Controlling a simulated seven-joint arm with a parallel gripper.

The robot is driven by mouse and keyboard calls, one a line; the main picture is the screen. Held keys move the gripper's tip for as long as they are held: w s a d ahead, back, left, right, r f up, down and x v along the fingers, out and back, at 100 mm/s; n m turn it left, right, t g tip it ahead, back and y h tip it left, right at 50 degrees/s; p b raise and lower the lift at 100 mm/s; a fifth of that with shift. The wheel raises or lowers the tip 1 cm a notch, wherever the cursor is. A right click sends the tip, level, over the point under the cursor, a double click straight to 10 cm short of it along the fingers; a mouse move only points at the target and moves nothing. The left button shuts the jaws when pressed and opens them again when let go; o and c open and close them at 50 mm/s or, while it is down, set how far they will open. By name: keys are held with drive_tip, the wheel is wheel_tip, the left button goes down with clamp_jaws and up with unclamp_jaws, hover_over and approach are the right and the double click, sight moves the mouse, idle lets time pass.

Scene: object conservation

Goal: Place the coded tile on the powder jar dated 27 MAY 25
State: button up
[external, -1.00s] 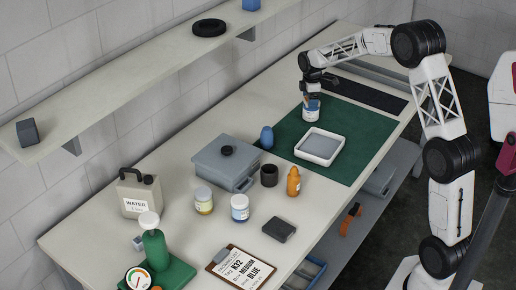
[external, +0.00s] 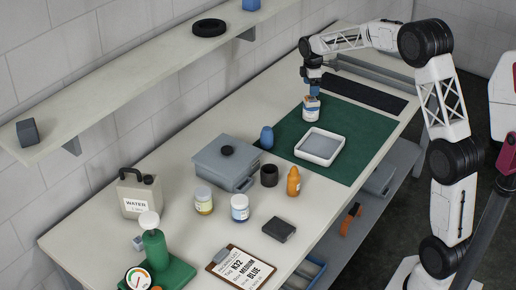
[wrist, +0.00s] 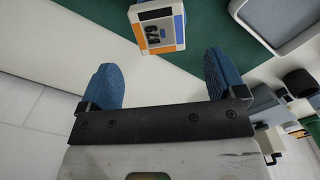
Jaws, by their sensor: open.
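The coded tile (wrist: 157,27), a pale square with orange and blue edge strips and a dark code, shows face-on in the wrist view. In the external view it appears to lie on top of a white-bodied jar (external: 311,112) on the green mat; the exact contact is too small to tell. My gripper (external: 312,92) is just above it, with blue fingers. In the wrist view the gripper (wrist: 160,78) is open and empty, the tile beyond its fingertips. Two other jars, one yellowish (external: 204,201) and one blue-labelled (external: 240,208), stand nearer. No jar date is readable.
A white tray (external: 320,147) lies on the green mat (external: 285,146) close to the jar. A blue vase-like item (external: 266,138), a grey lidded box (external: 226,163), a dark cup (external: 269,176) and an orange bottle (external: 293,182) stand nearer. Mat around the jar is largely clear.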

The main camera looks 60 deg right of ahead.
sight(310, 99)
drive_tip(key=shift+r, duration=2.85)
drive_tip(key=s+a+r+m+t, duration=0.15)
drive_tip(key=s+a+r, duration=0.25)
drive_tip(key=s+a, duration=0.75)
drive_tip(key=s+a+r+m, duration=0.35)
drive_tip(key=s+a, duration=0.55)
drive_tip(key=a, duration=0.5)
drive_tip(key=s+a+f+m, duration=0.1)
drive_tip(key=s+a, duration=0.3)
drive_tip(key=s, duration=0.5)
drive_tip(key=s+a+f+m, duration=0.1)
drive_tip(key=s+a+f, duration=0.2)
drive_tip(key=s, duration=0.6)
drive_tip(key=s+a+f+m+t, duration=0.1)
drive_tip(key=s+a+f+m, duration=0.1)
drive_tip(key=s+a, duration=0.4)
drive_tip(key=s, duration=0.3)
drive_tip(key=shift+a, duration=0.3)
